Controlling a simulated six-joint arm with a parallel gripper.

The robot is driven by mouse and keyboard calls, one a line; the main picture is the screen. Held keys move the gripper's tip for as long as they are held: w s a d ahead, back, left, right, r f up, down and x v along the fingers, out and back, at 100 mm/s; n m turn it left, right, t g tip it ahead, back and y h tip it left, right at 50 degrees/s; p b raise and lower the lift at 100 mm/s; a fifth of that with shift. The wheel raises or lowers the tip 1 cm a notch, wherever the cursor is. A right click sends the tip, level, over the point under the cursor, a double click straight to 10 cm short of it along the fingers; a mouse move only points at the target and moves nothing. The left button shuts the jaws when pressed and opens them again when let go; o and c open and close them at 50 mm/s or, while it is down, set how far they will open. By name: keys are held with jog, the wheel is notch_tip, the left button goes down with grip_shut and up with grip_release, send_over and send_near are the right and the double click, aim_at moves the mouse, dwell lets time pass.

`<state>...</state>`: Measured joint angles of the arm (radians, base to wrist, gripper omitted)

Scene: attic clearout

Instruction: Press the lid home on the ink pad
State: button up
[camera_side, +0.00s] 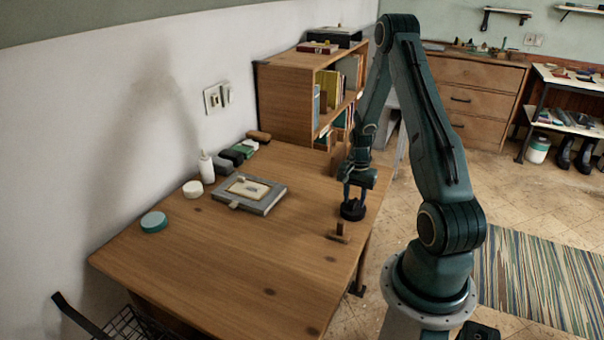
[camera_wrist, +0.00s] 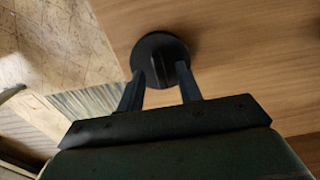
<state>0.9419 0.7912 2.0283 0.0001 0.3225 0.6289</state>
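A round black piece (camera_side: 353,211) with a raised grip bar stands near the right edge of the desk; it may be the ink pad with its lid. It also shows in the wrist view (camera_wrist: 160,50). How its lid sits, and any gap under it, cannot be told. My gripper (camera_side: 353,197) points down right over it. In the wrist view my gripper's fingers (camera_wrist: 161,68) are apart, one on each side of the bar, with space between them. Whether the fingertips touch the round piece is unclear.
A small wooden stamp-like piece (camera_side: 338,234) stands just in front. A grey box or book (camera_side: 264,206) with a cream card lies left, beyond it a white bottle (camera_side: 206,167) and a white round tin (camera_side: 193,189). A teal tin (camera_side: 153,222) is further left. The front desk is clear.

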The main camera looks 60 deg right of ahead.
aim_at(354, 201)
notch_tip(354, 201, up, 13)
jog(key=shift+r, duration=0.2)
dwell(0.6)
dwell(0.4)
jog(key=w+a+r+n+t+h, duration=0.15)
jog(key=a+r+n, duration=0.25)
jog(key=a+r, duration=0.4)
jog(key=w+a+r+n+t, duration=0.1)
jog(key=w+a+r+n, duration=0.1)
jog(key=a+r+n, duration=0.6)
jog(key=s+a+r+n+t, duration=0.1)
jog(key=s+a+r+n, duration=0.1)
jog(key=s+a, duration=0.3)
jog(key=s+a+r+n+t+y, duration=0.1)
jog(key=s+a+n, duration=0.3)
jog(key=a, duration=0.8)
jog(key=shift+s+r+t, duration=0.35)
jog(key=shift+r+t, duration=0.2)
